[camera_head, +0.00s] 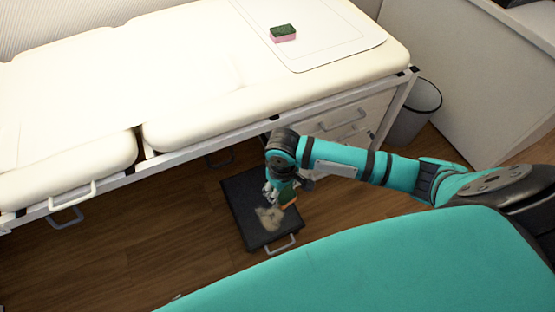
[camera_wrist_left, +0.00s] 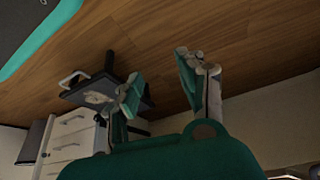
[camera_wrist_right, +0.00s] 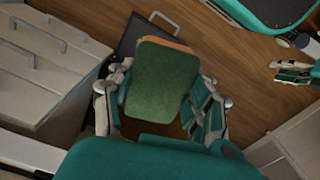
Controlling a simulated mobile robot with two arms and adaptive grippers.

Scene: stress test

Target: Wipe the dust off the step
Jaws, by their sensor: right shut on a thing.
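The step (camera_head: 239,196) is a low black platform with a metal handle, on the floor beside the couch. A pale beige dust patch (camera_head: 268,217) lies on its top; the step also shows in the left wrist view (camera_wrist_left: 133,92). My right gripper (camera_head: 281,193) is above the step, by the dust, shut on a sponge with a green face and an orange layer (camera_wrist_right: 160,80). I cannot tell whether this sponge touches the step. My left gripper (camera_wrist_left: 160,78) is open and empty, away from the step; it is outside the head view.
A cream couch (camera_head: 200,80) stands behind the step, with another sponge, green and pink (camera_head: 283,34), on its white sheet. White drawers (camera_head: 345,122) sit under the couch. A grey bin (camera_head: 414,112) stands to the right. The wooden floor left of the step is clear.

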